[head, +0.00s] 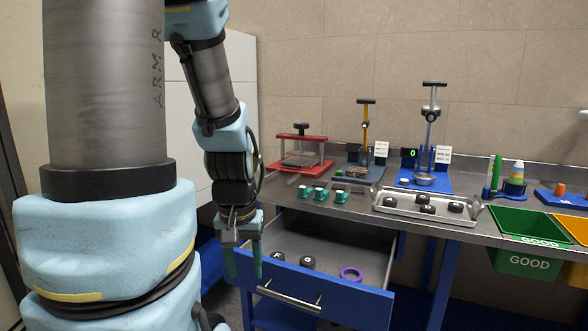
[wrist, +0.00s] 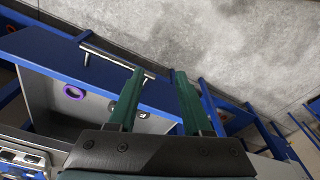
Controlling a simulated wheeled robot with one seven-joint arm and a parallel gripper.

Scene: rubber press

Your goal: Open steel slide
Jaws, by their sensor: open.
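The steel slide appears to be the blue-fronted drawer (head: 335,299) under the workbench. It stands pulled out, with its grey inside showing. Its bar handle (head: 290,297) is on the front face. The handle also shows in the wrist view (wrist: 112,58), running toward the fingertips. My gripper (head: 244,270) is open, with green fingers pointing down at the left end of the drawer. In the wrist view the fingers (wrist: 160,74) are apart with nothing between them. Whether a finger touches the handle or drawer front, I cannot tell.
Inside the drawer lie black pucks (head: 307,261) and a purple ring (head: 351,274). The bench above holds a red press (head: 298,165), green-topped blocks (head: 320,194), a blue-based press (head: 425,181) and a metal tray (head: 400,206). A green GOOD bin (head: 528,262) hangs at right. Floor beyond the handle is clear.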

